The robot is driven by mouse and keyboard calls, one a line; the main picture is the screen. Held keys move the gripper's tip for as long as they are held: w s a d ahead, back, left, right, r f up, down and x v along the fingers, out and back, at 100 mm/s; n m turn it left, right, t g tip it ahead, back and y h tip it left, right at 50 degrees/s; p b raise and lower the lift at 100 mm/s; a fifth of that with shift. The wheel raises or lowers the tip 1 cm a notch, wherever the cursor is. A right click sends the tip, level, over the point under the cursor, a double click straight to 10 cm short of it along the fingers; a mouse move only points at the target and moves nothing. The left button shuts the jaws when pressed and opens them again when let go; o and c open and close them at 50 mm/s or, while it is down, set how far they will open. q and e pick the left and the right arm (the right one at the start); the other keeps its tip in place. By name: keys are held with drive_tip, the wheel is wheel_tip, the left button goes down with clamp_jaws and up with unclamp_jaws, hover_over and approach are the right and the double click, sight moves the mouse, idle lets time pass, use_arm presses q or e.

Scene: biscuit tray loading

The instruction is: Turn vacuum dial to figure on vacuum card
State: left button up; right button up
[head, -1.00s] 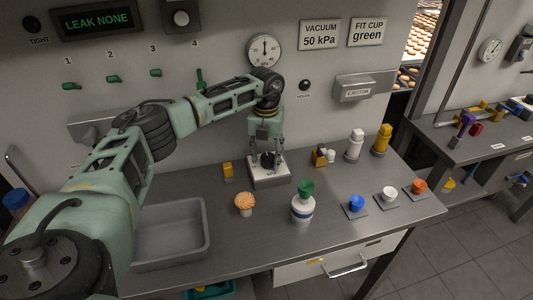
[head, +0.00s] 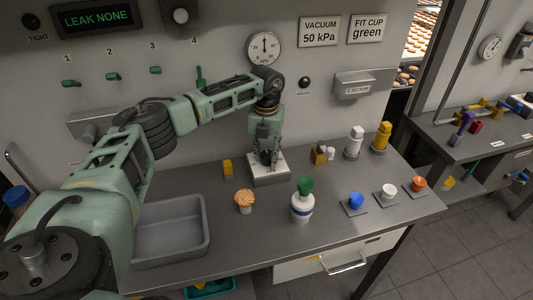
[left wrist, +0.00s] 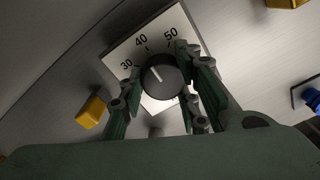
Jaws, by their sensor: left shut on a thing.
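The vacuum dial is a black round knob (left wrist: 160,78) on a white box (head: 268,172) on the counter. In the left wrist view the scale shows 30, 40 and 50, and the knob's white pointer line points near 40. My left gripper (head: 267,157) points down over the box. In the left wrist view its fingers (left wrist: 162,82) are closed on both sides of the knob. The vacuum card (head: 319,31) on the wall reads 50 kPa. My right gripper is not in view.
A round gauge (head: 264,47) hangs on the wall behind my left arm. Blue, white and orange cups stand at right. A grey tray (head: 205,235) lies at left.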

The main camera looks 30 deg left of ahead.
use_arm(q)
drive_tip(key=m, duration=0.2)
drive_tip(key=m+b, duration=0.1)
drive_tip(key=m, duration=0.1)
drive_tip(key=shift+w+a+m, duration=0.15)
drive_tip(key=shift+a+m, duration=0.05)
drive_tip(key=shift+m, duration=0.1)
drive_tip(key=shift+r+m+b, duration=0.1)
drive_tip(key=shift+m+b, duration=0.45)
drive_tip(key=shift+m, duration=0.45)
drive_tip(key=shift+w+m, duration=0.1)
drive_tip(key=shift+m, duration=0.8)
drive_tip(key=shift+r, duration=0.15)
drive_tip(key=o, duration=0.9)
drive_tip(key=shift+c, duration=0.2)
drive_tip(key=shift+o, duration=0.9)
drive_tip(key=shift+a, duration=0.1)
